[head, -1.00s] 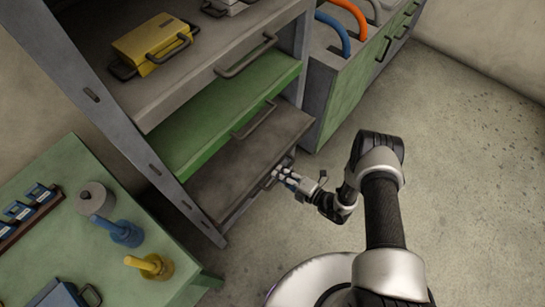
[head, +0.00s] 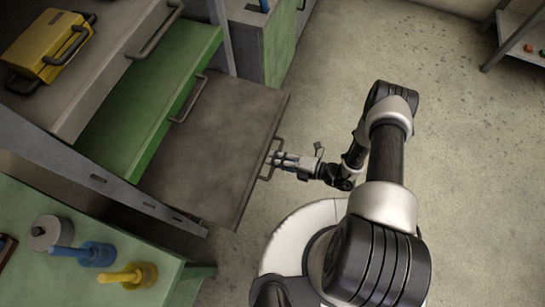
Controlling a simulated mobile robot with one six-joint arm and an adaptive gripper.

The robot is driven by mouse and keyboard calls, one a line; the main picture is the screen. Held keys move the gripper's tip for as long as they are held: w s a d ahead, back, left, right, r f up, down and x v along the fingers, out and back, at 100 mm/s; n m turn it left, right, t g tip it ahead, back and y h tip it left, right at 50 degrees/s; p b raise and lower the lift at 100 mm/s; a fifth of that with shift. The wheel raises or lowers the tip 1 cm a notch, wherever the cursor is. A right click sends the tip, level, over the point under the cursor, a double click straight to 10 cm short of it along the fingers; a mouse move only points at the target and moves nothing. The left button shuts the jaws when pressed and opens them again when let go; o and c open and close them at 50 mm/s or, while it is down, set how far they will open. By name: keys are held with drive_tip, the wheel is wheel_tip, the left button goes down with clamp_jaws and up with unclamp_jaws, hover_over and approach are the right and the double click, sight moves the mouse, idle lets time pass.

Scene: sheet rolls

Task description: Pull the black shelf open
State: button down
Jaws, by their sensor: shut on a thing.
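The black shelf (head: 215,130) is the lowest sliding shelf of the rack. It sticks out well past the green shelf (head: 135,120) above it, and its top is bare. Its handle (head: 272,158) is on the front edge, facing my base. My gripper (head: 275,160) is shut on this handle, coming from the right. The fingertips partly hide the handle.
A grey shelf above carries a yellow case (head: 48,42). A green table (head: 40,275) at lower left holds blue (head: 85,254) and yellow (head: 130,275) handled tools. A green cabinet (head: 265,45) stands behind the rack. Open floor lies to the right.

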drive_tip(key=shift+w+r, duration=0.1)
drive_tip(key=shift+r, duration=0.05)
drive_tip(key=c, duration=1.7)
unclamp_jaws()
drive_tip(key=shift+o, duration=0.2)
drive_tip(key=v, duration=1.2)
